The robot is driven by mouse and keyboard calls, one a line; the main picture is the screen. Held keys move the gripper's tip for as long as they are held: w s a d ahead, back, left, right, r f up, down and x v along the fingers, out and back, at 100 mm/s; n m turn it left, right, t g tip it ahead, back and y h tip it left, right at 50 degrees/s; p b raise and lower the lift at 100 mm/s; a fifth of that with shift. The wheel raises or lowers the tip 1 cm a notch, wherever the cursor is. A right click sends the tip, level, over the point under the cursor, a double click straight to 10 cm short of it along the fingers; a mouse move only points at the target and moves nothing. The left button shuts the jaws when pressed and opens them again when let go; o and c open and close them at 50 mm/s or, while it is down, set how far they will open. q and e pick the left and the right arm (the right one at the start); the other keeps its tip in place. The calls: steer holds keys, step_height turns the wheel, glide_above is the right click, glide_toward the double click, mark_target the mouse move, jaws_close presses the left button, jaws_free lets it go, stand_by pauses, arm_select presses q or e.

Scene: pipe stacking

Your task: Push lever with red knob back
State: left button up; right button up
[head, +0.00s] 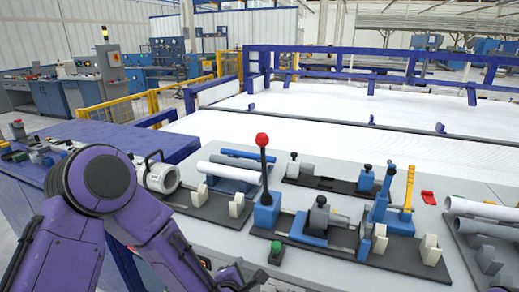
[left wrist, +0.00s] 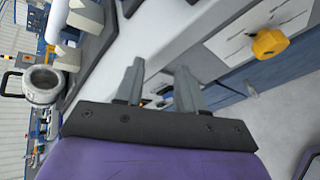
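The lever with the red knob (head: 262,140) stands nearly upright on a blue base (head: 266,211), on a dark fixture plate in the middle of the grey table. My left arm (head: 105,185) comes in from the left, and its wrist is low at the bottom edge, in front of the table. In the left wrist view my left gripper (left wrist: 158,82) has its two fingers apart with nothing between them. It is clear of the lever, beside the table's front side. The lever cannot be made out in the left wrist view. My right gripper is not in view.
Pipes (head: 228,171) lie on a holder left of the lever, beside a white round fitting (head: 161,177). A yellow-handled lever (head: 408,190) and blue clamps stand to its right. A green button (head: 276,247) is in front. A yellow knob (left wrist: 270,43) is on the table's front.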

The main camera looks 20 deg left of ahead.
arm_select(q)
steer(key=w+d+r+n+t, duration=0.1)
steer(key=w+r+n, duration=0.15)
steer(key=r, duration=0.35)
steer(key=w+d+r+n+t, duration=0.1)
steer(key=w+r+n, duration=0.15)
steer(key=r, duration=0.25)
steer(key=n+t+p, duration=0.2)
steer(key=n+t, duration=0.1)
steer(key=n, duration=0.5)
glide_toward(263, 160)
steer(key=shift+t+y, duration=0.3)
steer(key=shift+y, duration=0.1)
steer(key=w, duration=0.3)
steer(key=w+p, duration=0.1)
steer(key=w, duration=0.2)
steer(key=w+a+p, duration=0.1)
steer(key=w, duration=0.2)
steer(key=shift+w+a+f, duration=0.1)
steer(key=shift+w+f, duration=0.05)
steer(key=shift+w+a+f+p, duration=0.15)
steer(key=shift+w+p, duration=0.2)
steer(key=shift+w, duration=0.3)
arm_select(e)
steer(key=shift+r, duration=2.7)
